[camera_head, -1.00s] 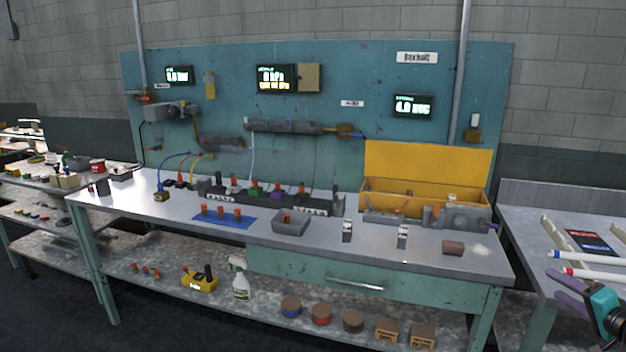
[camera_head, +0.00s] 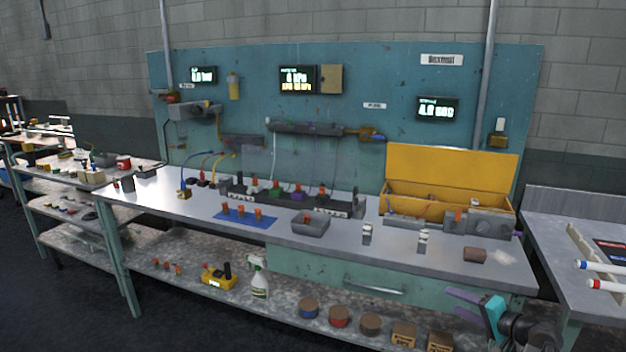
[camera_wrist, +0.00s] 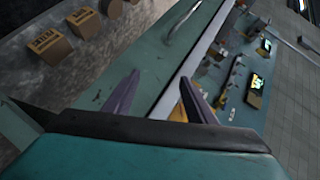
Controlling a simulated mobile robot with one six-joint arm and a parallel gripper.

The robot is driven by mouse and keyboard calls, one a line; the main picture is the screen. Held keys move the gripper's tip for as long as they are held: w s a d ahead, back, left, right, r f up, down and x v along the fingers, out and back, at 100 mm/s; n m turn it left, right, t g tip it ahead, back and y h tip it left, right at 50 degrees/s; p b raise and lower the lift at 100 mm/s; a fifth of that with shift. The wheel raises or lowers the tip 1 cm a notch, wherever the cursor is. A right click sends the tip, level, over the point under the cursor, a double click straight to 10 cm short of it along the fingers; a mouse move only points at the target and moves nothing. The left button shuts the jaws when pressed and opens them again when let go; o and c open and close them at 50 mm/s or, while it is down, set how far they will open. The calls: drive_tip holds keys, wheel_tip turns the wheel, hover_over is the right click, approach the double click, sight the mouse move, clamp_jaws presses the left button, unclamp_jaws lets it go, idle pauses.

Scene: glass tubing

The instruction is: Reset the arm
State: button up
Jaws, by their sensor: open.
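My gripper (camera_head: 465,297) is at the lower right of the head view, in front of the right end of the workbench (camera_head: 190,207). Its two purple fingers are spread apart with nothing between them. In the wrist view my gripper (camera_wrist: 157,95) shows both fingers open, with the bench's green drawer front and metal top edge beyond them. The fingers appear apart from the bench, though the exact gap cannot be told.
A side table (camera_head: 560,235) with white tubes (camera_head: 600,266) stands at right. The drawer handle (camera_head: 374,287) sticks out in front.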

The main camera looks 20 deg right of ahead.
drive_tip(key=w+a+f+n+g+y, duration=0.1)
drive_tip(key=w+a+f, duration=0.1)
drive_tip(key=a+f, duration=0.3)
drive_tip(key=w+a+f+n+g+y, duration=0.1)
drive_tip(key=w+a+f+y, duration=0.15)
drive_tip(key=a, duration=0.45)
drive_tip(key=s+a+f+n+g+y, duration=0.1)
drive_tip(key=s+a+f+g, duration=0.15)
drive_tip(key=a+f, duration=0.6)
drive_tip(key=s+a+f+n+g, duration=0.1)
drive_tip(key=a+f+n+g, duration=0.3)
drive_tip(key=a, duration=0.7)
drive_tip(key=s+a+f+m+g+y, duration=0.1)
drive_tip(key=a+f+g, duration=0.1)
drive_tip(key=a+f, duration=0.6)
drive_tip(key=s+a+f+n+g+h+p, duration=0.1)
drive_tip(key=s+a+f+n+g, duration=0.15)
drive_tip(key=s+a+f, duration=0.45)
drive_tip(key=s+a+f+n+g+h, duration=0.1)
drive_tip(key=s+a+f+n+g, duration=0.2)
drive_tip(key=s+a, duration=0.5)
drive_tip(key=s+d+f+g+h, duration=0.1)
drive_tip(key=s+d+f+h, duration=0.1)
drive_tip(key=s+d, duration=0.3)
drive_tip(key=s+d+f+g+h, duration=0.2)
drive_tip(key=s+d+f+h, duration=0.1)
drive_tip(key=s, duration=0.5)
drive_tip(key=shift+s+d+g+h, duration=0.3)
drive_tip(key=shift+d+h, duration=0.35)
drive_tip(key=shift+d, duration=0.5)
